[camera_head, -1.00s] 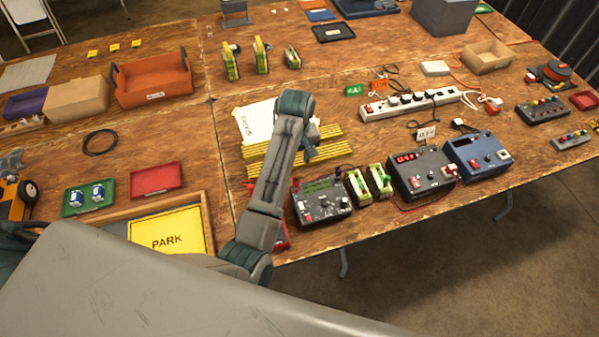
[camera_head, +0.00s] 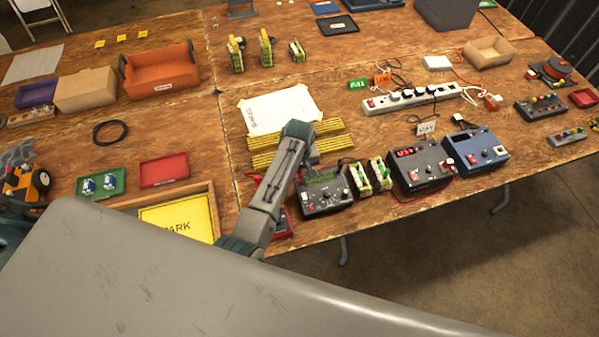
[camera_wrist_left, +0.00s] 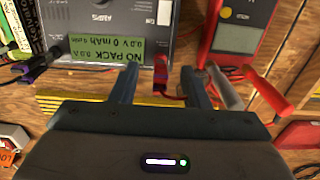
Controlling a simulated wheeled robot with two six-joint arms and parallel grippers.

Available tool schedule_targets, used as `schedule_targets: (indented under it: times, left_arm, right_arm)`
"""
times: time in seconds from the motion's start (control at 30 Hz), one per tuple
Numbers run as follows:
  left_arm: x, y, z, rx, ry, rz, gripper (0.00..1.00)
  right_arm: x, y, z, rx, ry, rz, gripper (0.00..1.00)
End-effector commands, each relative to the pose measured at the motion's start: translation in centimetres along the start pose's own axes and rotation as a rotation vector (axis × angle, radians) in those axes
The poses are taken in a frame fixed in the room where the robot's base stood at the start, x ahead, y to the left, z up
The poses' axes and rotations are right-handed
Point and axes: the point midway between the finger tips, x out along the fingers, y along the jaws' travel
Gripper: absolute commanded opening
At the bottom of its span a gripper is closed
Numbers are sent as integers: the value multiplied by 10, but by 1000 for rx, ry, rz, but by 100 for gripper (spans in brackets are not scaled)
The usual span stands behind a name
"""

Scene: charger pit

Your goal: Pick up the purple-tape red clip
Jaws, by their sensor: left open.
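My left gripper (camera_wrist_left: 160,78) is open in the left wrist view, its two fingers pointing at the front edge of a dark charger box (camera_wrist_left: 105,18). A dark clip with a purplish part (camera_wrist_left: 36,66) lies further left, outside the fingers. In the head view the left gripper (camera_head: 312,154) is mostly hidden by its own arm, near the charger box (camera_head: 328,196). The right gripper is not in view.
Yellow strips (camera_head: 275,160) lie behind the gripper. Battery packs (camera_head: 380,174) and another dark box (camera_head: 422,168) stand to the right. A paper sheet (camera_head: 280,108) lies further back.

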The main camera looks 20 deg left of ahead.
Motion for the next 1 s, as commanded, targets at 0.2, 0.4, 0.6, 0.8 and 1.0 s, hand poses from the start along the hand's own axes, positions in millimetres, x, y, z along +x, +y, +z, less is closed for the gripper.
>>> schedule_targets:
  times: [0.2,0.4,0.6,0.8,1.0]
  left_arm:
    - [0,0,0,0,0,0,24]
    - [0,0,0,0,1,0,3]
    - [0,0,0,0,1,0,3]
    - [-6,0,-1,0,2,2,3]
    - [-24,1,-1,1,4,3,3]
  right_arm:
    - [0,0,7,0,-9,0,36]
    - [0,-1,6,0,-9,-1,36]
    - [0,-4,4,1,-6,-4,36]
    - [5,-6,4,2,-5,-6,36]
    - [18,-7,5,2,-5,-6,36]
